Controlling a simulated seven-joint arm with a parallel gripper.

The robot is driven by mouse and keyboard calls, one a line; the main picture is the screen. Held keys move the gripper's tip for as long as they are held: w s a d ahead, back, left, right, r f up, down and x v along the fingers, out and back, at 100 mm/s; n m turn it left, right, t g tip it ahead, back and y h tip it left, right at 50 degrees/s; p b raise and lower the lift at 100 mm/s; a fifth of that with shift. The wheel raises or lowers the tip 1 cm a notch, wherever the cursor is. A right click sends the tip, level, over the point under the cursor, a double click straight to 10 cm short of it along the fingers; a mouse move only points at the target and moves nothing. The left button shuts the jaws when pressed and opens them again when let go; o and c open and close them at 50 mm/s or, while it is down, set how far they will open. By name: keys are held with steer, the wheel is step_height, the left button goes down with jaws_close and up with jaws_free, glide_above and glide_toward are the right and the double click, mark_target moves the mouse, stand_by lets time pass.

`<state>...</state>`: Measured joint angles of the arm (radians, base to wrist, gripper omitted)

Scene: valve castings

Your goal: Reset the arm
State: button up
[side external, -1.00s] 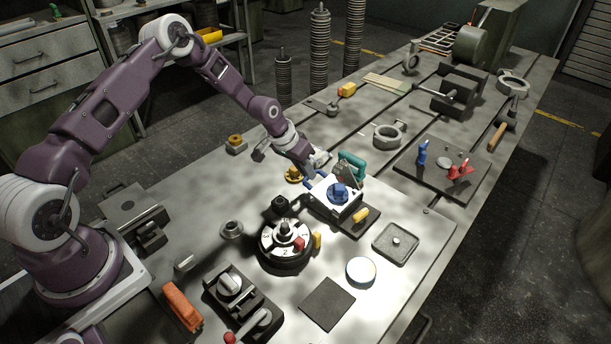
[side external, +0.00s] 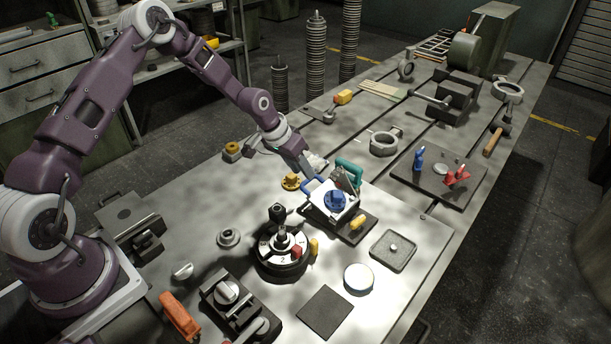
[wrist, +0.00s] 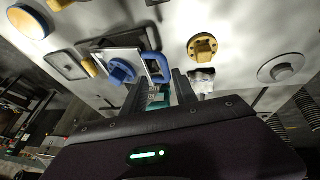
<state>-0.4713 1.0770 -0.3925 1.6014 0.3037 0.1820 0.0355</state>
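My gripper (side external: 312,176) hangs low over the bench, close behind a white block (side external: 322,208) with a round blue knob (side external: 334,201). In the wrist view my gripper (wrist: 159,76) has its two dark fingers spread apart, with open space and some teal between them. A blue loop handle (wrist: 157,68) shows by the left fingertip, beside the white block with the blue knob (wrist: 121,71). I cannot tell whether the finger touches the handle. No object is clearly held.
A teal clamp (side external: 350,170) stands right behind the block. A numbered dial (side external: 283,253) with upright posts is in front. A plate with blue and red clamps (side external: 437,172) lies right. Tall ribbed stacks (side external: 316,62) stand behind the bench.

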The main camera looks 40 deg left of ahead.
steer(key=s+d+r+y, duration=0.1)
steer(key=s+r, duration=0.5)
steer(key=r, duration=0.3)
steer(key=s+d+r+m+y, duration=0.1)
steer(key=s+r, duration=0.4)
steer(key=r, duration=0.3)
steer(key=s+d+r+y, duration=0.1)
steer(key=s+r, duration=0.5)
steer(key=r, duration=0.3)
steer(key=s+d+r, duration=0.1)
steer(key=s+r, duration=0.1)
steer(key=s, duration=0.8)
steer(key=s+d+r+n+t+h, duration=0.1)
steer(key=s+d, duration=0.1)
steer(key=s, duration=0.8)
steer(key=shift+s+d+r, duration=0.25)
steer(key=shift+s+r, duration=0.05)
steer(key=shift+r, duration=0.05)
steer(key=shift+o, duration=0.5)
